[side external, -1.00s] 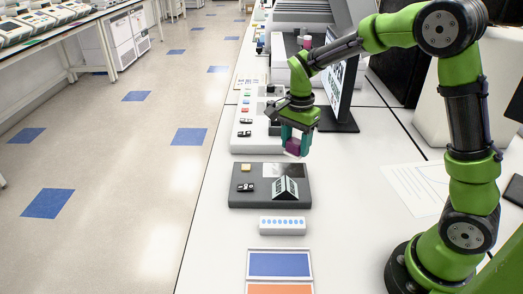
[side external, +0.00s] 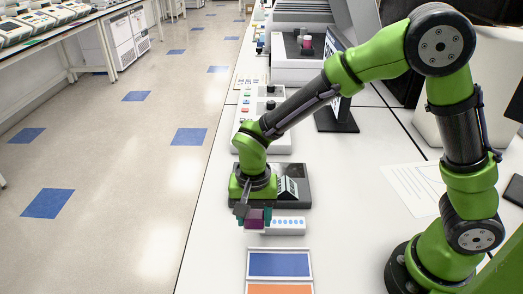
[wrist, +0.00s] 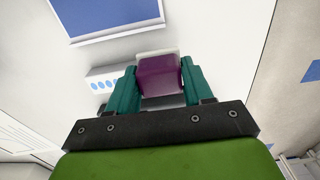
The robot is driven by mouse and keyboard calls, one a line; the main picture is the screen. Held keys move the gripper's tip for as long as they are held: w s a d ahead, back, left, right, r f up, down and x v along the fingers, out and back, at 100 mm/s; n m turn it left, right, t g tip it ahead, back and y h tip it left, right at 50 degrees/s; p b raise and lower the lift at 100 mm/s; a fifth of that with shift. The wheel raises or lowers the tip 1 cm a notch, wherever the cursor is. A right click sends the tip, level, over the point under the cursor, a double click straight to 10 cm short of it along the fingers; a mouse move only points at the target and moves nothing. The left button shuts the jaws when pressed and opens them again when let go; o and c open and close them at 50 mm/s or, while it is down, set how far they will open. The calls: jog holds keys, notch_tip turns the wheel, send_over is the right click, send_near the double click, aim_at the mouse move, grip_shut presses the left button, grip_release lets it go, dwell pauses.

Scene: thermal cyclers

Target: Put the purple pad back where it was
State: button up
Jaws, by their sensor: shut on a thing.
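My gripper (side external: 254,218) is shut on the purple pad (side external: 254,217), a small block held between teal fingers. In the side external view it hangs at the left end of the white strip with blue dots (side external: 283,225), in front of the dark grey device. In the wrist view the purple pad (wrist: 159,76) sits between the two fingertips, with a pale layer along its far edge. The gap between the pad and the bench cannot be judged exactly.
A blue-topped panel (side external: 279,264) and an orange one (side external: 280,289) lie nearer the camera. The dark grey device (side external: 300,170) is partly hidden by my arm. A monitor (side external: 338,118) stands behind. The bench's left edge is close to my gripper.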

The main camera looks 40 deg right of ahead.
send_over(223, 228)
jog(key=shift+f, duration=0.45)
jog(key=shift+s+f, duration=0.1)
jog(key=shift+f, duration=1.6)
jog(key=shift+f, duration=0.15)
jog(key=o, duration=0.9)
jog(key=shift+o, duration=0.2)
